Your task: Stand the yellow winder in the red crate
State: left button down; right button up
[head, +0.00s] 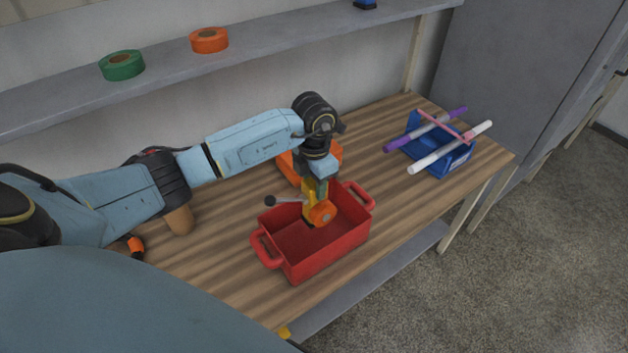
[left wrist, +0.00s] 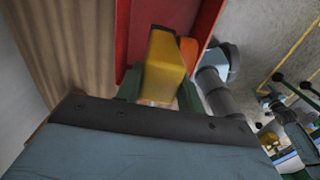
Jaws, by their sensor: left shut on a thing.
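The yellow winder (head: 308,207) has an orange disc on its side and a crank with a dark knob that sticks out to the left. The red crate (head: 330,256) stands on the wooden table, open at the top, with a handle at each end. My left gripper (head: 317,186) points down over the crate, shut on the winder. The winder's lower part is within the crate's opening; whether it touches the floor I cannot tell. In the left wrist view the yellow winder (left wrist: 164,68) sits between the green fingers, beside the red crate wall (left wrist: 136,35). My right gripper is not in view.
An orange object (head: 288,167) lies behind the crate, partly hidden by my arm. A blue rack (head: 455,162) holding purple, white and pink rods stands at the right. Green tape (head: 122,65) and orange tape (head: 209,40) sit on the shelf.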

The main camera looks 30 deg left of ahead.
pick_arm(q)
jog(key=shift+f+b, duration=1.45)
jog(key=shift+f, duration=0.75)
jog(key=shift+f+b, duration=2.15)
jog(key=shift+f, duration=0.6)
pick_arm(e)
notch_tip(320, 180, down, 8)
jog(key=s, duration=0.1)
pick_arm(q)
jog(key=shift+f+b, duration=0.4)
jog(key=shift+f, duration=0.1)
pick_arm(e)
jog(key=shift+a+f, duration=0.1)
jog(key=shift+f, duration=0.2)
pick_arm(q)
jog(key=c, duration=0.8)
grip_release()
notch_tip(320, 180, up, 13)
jog(key=shift+r+b, duration=0.2)
jog(key=shift+b, duration=0.15)
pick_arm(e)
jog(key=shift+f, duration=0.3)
pick_arm(q)
jog(key=shift+s, duration=0.1)
